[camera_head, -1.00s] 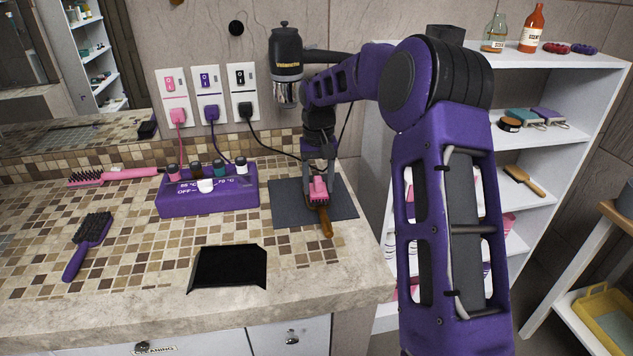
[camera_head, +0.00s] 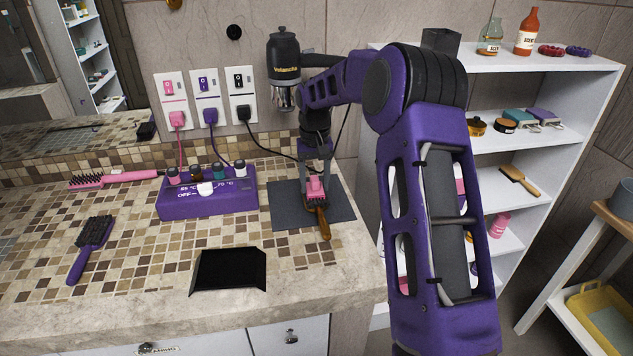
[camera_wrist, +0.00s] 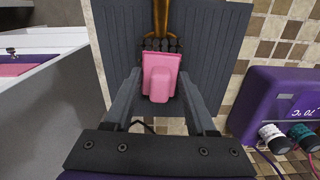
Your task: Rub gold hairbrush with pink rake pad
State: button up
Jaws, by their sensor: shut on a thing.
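My gripper (camera_head: 315,186) is shut on the pink rake pad (camera_head: 316,187), low over the dark mat. In the wrist view the pink pad (camera_wrist: 160,77) sits between the two grey fingers (camera_wrist: 160,90). The gold hairbrush (camera_head: 322,219) lies on the mat (camera_head: 346,206), its golden-brown handle pointing to the counter's front. In the wrist view the brush's handle (camera_wrist: 161,16) runs up from the pad, with dark bristles showing just beyond the pad's edge. The pad is over the brush head and hides most of it; I cannot tell how firmly they touch.
A purple control box (camera_head: 207,197) with knobs stands left of the mat. A purple brush (camera_head: 92,247) and a pink brush (camera_head: 115,177) lie farther left. A dark square opening (camera_head: 229,269) is at the counter's front. White shelves (camera_head: 520,135) stand at right.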

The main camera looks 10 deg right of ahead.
jog(key=shift+w+p, duration=1.4)
jog(key=shift+w, duration=0.25)
jog(key=shift+w+f, duration=0.15)
jog(key=shift+w, duration=0.4)
jog(key=shift+r+p, duration=0.5)
jog(key=shift+r, duration=2.55)
notch_tip(320, 180, up, 3)
jog(key=shift+f, duration=0.15)
jog(key=shift+f+b, duration=1.4)
jog(key=shift+f, duration=1.9)
